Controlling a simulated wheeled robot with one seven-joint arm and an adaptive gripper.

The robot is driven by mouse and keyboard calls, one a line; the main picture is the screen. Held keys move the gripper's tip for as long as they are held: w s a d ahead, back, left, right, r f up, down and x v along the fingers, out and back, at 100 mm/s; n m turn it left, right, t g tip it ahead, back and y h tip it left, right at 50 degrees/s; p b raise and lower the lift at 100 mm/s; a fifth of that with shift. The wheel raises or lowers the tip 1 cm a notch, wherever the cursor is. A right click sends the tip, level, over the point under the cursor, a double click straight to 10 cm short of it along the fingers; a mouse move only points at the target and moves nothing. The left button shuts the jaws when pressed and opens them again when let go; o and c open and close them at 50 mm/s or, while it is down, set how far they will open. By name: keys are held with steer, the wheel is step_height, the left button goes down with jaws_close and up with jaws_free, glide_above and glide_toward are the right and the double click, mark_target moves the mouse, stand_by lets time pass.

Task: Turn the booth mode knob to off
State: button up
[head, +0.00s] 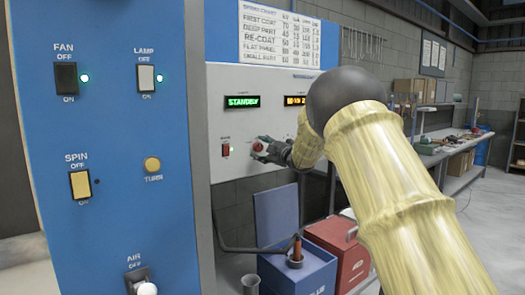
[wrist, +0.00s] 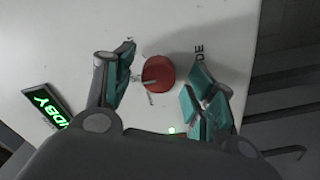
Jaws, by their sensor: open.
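The mode knob is a round red knob with a pale pointer line (wrist: 158,74) on a light grey panel (wrist: 225,22). Part of a label ending in "DE" shows beside it. My gripper (wrist: 161,82) is open, with one teal-padded finger on each side of the knob and visible gaps between. In the head view the knob (head: 258,146) is a small red spot at the tips of my gripper (head: 262,149), partly hidden by it. A green display reading "STANDBY" (head: 242,102) sits above; part of it shows in the wrist view (wrist: 45,105).
A blue panel at left carries the fan switch (head: 66,79), lamp switch (head: 146,77), spin switch (head: 80,184) and yellow turn button (head: 152,164). A red switch (head: 226,150) is left of the knob. A blue box (head: 297,275) and red box (head: 340,245) stand below.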

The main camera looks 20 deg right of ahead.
steer(key=v, duration=1.2)
steer(key=shift+d, duration=0.1)
